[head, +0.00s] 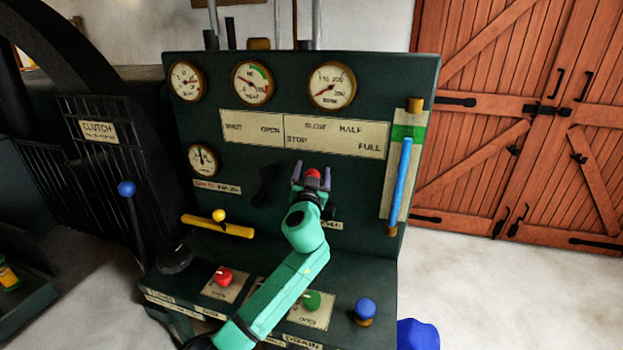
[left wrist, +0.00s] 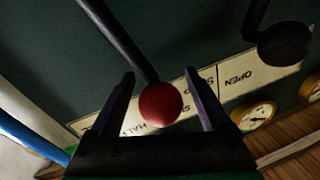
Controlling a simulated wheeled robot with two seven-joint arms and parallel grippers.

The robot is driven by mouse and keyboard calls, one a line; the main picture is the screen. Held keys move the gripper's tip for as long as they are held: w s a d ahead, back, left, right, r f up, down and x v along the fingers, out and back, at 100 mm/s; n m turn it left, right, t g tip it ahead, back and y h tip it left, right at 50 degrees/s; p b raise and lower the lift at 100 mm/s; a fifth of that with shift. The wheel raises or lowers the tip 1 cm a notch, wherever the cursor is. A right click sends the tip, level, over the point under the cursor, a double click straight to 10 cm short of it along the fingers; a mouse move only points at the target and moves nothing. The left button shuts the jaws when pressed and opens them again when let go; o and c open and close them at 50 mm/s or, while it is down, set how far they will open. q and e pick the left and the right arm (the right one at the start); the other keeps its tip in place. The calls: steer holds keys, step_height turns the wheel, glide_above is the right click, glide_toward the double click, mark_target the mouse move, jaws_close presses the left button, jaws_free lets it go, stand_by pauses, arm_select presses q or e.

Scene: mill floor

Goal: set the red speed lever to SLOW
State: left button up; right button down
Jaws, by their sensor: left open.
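The red speed lever has a round red knob (head: 313,174) on a dark shaft, in front of the panel below the lettered plate (head: 335,137) marked STOP, SLOW, HALF, FULL. In the left wrist view, the knob (left wrist: 160,104) sits between my left gripper's (left wrist: 160,73) two fingers, and the shaft (left wrist: 118,40) runs to the upper left. My left gripper (head: 312,167) is open around the knob; gaps show beside it, so it is not clamped. In the head view the arm hides the shaft. Which mark the lever stands at cannot be told. My right gripper is not in view.
A dark lever (head: 263,186) stands just left of the gripper. A yellow handle (head: 217,227) is further left, and a blue-and-green gauge tube (head: 400,175) is at the right. Red (head: 224,276), green (head: 311,299) and blue (head: 365,308) knobs stand on the lower desk.

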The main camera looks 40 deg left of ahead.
arm_select(q)
steer(key=b+v, duration=0.3)
steer(key=v, duration=1.1)
steer(key=shift+s+b, duration=0.25)
steer(key=shift+b, duration=0.05)
steer(key=shift+d+f, duration=0.1)
steer(key=shift+f, duration=0.05)
